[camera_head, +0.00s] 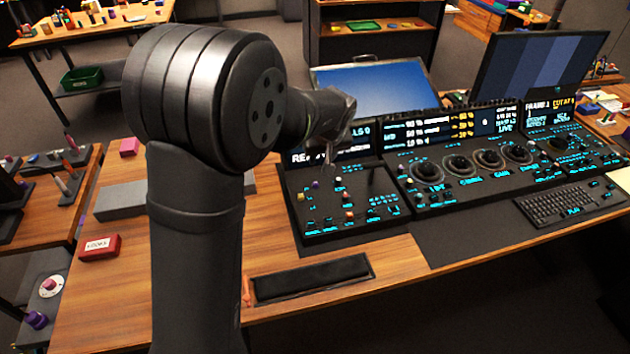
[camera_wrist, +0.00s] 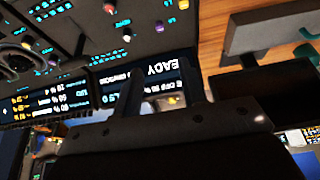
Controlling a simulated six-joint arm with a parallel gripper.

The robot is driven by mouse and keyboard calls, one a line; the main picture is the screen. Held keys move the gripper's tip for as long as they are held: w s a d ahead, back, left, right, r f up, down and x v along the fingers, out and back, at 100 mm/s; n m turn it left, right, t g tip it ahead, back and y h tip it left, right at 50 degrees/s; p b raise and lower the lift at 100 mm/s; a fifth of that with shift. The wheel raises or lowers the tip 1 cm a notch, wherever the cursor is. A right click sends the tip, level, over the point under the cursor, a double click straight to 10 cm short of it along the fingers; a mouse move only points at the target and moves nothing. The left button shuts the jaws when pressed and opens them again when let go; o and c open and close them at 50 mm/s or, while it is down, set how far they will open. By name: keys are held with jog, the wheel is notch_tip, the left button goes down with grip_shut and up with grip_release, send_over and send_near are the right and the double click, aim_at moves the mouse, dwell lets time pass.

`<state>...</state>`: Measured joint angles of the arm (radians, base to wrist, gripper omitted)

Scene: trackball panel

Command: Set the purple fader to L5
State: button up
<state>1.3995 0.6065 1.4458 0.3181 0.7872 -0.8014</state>
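A small purple cap (camera_wrist: 159,26), which looks like the purple fader, stands on the black left panel (camera_wrist: 215,25) in the wrist view. The same panel shows in the head view (camera_head: 360,222), where the purple cap is too small to be sure of. The L5 mark cannot be read in either view. My gripper (camera_head: 338,118) hangs above the back of this panel, near its display, apart from the caps. Dark gripper parts fill the lower middle of the wrist view.
Other small caps, among them a yellow one (camera_wrist: 172,16) and a white one (camera_wrist: 127,36), stand close to the purple one. Large dials (camera_head: 458,165) and a keyboard (camera_head: 570,203) lie to the right. A red block (camera_head: 100,247) sits left on the wooden desk.

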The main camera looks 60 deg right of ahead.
aim_at(315, 183)
jog(key=x, duration=1.7)
grip_shut()
